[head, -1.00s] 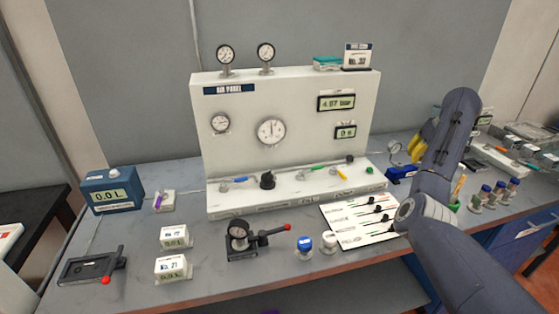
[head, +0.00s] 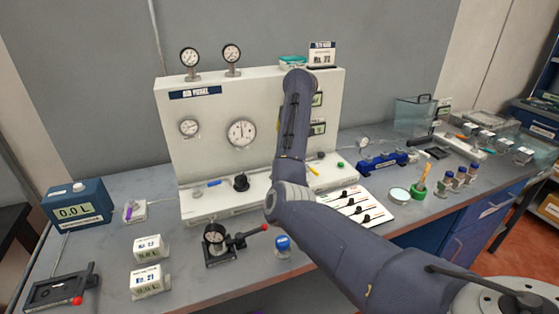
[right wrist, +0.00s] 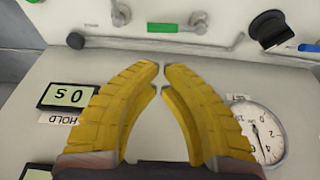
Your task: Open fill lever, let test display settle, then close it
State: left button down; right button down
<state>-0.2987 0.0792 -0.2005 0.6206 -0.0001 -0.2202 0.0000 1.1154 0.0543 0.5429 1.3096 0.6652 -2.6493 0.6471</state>
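The white air panel (head: 215,143) stands upright on the bench. In the right wrist view, a lever with a green handle (right wrist: 176,28) lies beyond my right gripper's fingertips, apart from them. In the head view my arm hides that lever. Which lever is the fill lever cannot be read. My right gripper (right wrist: 162,68) has yellow fingers whose tips nearly meet, with nothing between them. A small display (right wrist: 68,96) reads 0 s above the word HOLD. In the head view my right arm covers most of the upper display (head: 318,98). My left gripper is out of view.
A black knob (head: 240,182) and a blue-handled lever (head: 213,184) sit on the panel's base ledge. A yellow handle (head: 314,169) shows right of my arm.

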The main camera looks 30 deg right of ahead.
jog(key=shift+f, duration=0.1)
jog(key=x, duration=0.8)
jog(key=shift+d+f, duration=0.1)
jog(key=shift+x, duration=0.85)
